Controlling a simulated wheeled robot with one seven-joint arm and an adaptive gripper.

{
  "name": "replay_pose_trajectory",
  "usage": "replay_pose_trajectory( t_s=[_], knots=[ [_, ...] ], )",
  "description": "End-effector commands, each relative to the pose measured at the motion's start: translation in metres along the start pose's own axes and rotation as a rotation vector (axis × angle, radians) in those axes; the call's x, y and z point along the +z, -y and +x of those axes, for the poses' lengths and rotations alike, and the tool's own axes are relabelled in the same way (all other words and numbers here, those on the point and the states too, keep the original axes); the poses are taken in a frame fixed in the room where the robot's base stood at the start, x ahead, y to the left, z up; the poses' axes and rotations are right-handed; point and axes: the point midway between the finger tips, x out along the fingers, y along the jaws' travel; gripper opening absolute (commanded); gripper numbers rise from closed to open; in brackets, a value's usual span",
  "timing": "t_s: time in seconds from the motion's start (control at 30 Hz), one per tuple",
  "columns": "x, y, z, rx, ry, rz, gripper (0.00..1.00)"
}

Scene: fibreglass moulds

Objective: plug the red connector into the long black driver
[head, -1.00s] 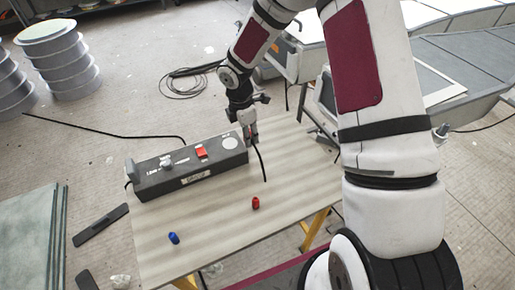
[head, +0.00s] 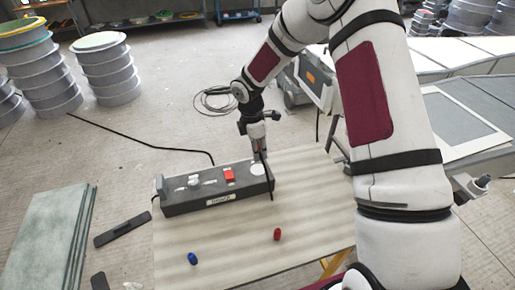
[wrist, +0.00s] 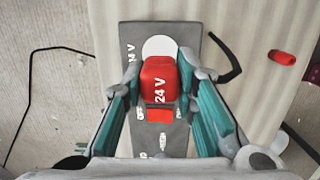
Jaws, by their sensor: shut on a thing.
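The long black driver (head: 215,196) is a dark grey box lying along the back of the table, with a red rocker switch (head: 229,175) and a pale disc on top. It also shows in the wrist view (wrist: 197,35). My gripper (head: 259,150) is over or just behind the driver's right end. In the wrist view my gripper (wrist: 163,75) is shut on the red connector (wrist: 160,80), a block marked 24 V. The connector covers part of the pale disc. Whether it touches the driver cannot be told. A short black cable (head: 271,183) hangs by the driver's right end.
A red cap (head: 277,234) and a blue cap (head: 192,258) lie on the table (head: 315,205), whose front is otherwise clear. A black cable (head: 140,138) runs across the floor on the left. Stacked round moulds (head: 108,70) stand behind, and green sheets (head: 45,240) are at left.

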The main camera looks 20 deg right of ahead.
Motion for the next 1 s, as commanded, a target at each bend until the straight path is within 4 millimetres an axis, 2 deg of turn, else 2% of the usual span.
replay_pose_trajectory(
  t_s=[0.6,1.0],
  knots=[
    [-0.006,0.000,0.048,-0.001,0.000,0.000,0.01],
    [-0.006,0.000,0.052,-0.001,0.000,0.000,0.01]
  ],
)
